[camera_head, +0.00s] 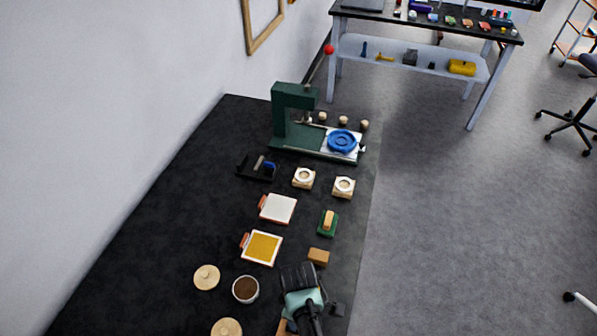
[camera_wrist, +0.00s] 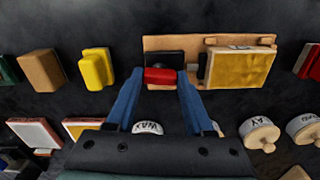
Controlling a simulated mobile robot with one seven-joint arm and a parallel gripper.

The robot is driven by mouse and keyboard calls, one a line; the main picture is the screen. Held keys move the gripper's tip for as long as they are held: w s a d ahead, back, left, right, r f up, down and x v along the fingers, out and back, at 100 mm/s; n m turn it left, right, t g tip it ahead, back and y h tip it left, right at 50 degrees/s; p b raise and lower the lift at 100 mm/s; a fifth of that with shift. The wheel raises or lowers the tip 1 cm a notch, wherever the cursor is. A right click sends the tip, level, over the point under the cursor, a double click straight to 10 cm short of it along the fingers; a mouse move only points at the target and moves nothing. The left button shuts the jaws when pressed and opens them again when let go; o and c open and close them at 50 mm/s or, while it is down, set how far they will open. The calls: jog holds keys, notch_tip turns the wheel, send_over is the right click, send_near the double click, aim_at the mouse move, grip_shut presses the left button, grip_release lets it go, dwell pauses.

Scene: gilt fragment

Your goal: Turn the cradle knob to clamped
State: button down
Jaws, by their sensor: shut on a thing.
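The cradle (camera_wrist: 215,41) is a wooden base with a dark block (camera_wrist: 163,57) at its left and a gold-faced slab (camera_wrist: 238,68) at its right, in the wrist view. A red knob (camera_wrist: 160,76) sits at the front of the dark block. My gripper (camera_wrist: 162,80) has its blue fingers on both sides of the knob and is shut on it. The knob's setting cannot be read. In the head view my gripper (camera_head: 302,285) is low over the dark bench and hides most of the cradle; a wooden edge (camera_head: 283,326) shows beside it.
In the wrist view a yellow block (camera_wrist: 96,68) and a brown block (camera_wrist: 42,72) stand left of the cradle. Labelled pots and wooden lids (camera_wrist: 263,135) lie nearer. In the head view a green press (camera_head: 290,115) stands at the bench's far end. The bench's left side is mostly clear.

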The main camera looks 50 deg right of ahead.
jog(key=shift+r+n, duration=0.1)
jog(key=shift+n, duration=0.5)
jog(key=shift+w, duration=0.1)
jog(key=shift+c, duration=1.4)
grip_release()
notch_tip(320, 180, up, 13)
jog(key=b, duration=0.1)
